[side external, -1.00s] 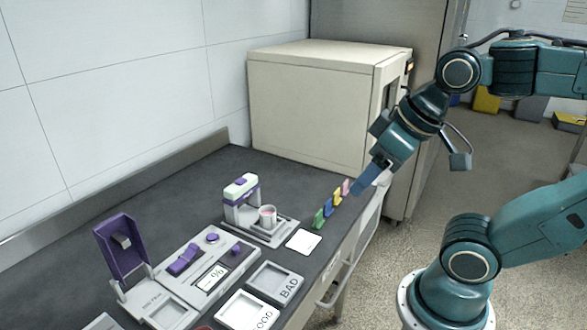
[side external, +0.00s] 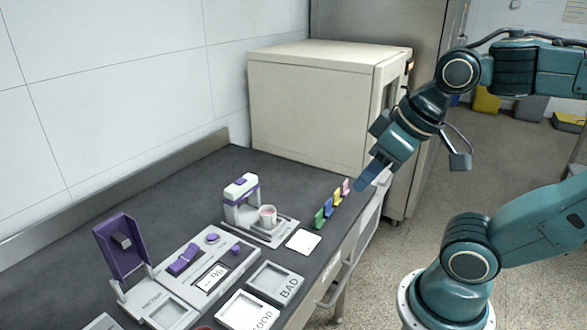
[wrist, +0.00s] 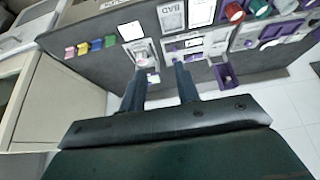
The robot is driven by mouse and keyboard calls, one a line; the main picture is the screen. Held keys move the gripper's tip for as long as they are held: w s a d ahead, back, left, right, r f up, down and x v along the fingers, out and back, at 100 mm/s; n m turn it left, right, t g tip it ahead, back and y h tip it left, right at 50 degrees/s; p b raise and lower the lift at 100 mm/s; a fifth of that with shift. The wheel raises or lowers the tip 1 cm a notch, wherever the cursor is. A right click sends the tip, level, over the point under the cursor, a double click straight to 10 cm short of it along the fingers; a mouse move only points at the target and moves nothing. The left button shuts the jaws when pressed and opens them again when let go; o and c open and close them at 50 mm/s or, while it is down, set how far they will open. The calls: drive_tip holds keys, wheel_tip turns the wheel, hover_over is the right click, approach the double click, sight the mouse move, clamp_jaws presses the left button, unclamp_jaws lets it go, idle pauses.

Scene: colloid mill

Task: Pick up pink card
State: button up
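The pink card (side external: 346,186) is small and upright, the farthest in a row of coloured cards near the right edge of the dark bench. In the wrist view the pink card (wrist: 70,52) is at the far left end of the row. My gripper (side external: 364,181) is above and just right of the row in the side view, apart from the card. In the wrist view my gripper (wrist: 160,72) shows two dark fingers with a clear gap and nothing between them. The pink card lies well left of the fingers there.
Yellow (side external: 337,197), blue (side external: 328,206) and green (side external: 319,219) cards stand beside the pink one. A white card (side external: 303,242) lies nearby. A purple-and-white machine with a cup (side external: 267,215) stands left. A beige cabinet (side external: 310,105) stands behind; BAD tray (side external: 254,281) is in front.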

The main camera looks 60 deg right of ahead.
drive_tip(key=w+d+r+m+g+h, duration=0.1)
drive_tip(key=w+d+r+m+g, duration=0.1)
drive_tip(key=w+d+m, duration=0.6)
drive_tip(key=m+g+y, duration=0.1)
drive_tip(key=m+g, duration=0.3)
drive_tip(key=m, duration=0.6)
hover_over(346, 181)
wheel_tip(346, 181, down, 18)
drive_tip(key=f, duration=0.1)
drive_tip(key=shift+a+f, duration=0.15)
drive_tip(key=shift+f, duration=3.9)
drive_tip(key=shift+f, duration=0.1)
drive_tip(key=shift+f, duration=2.45)
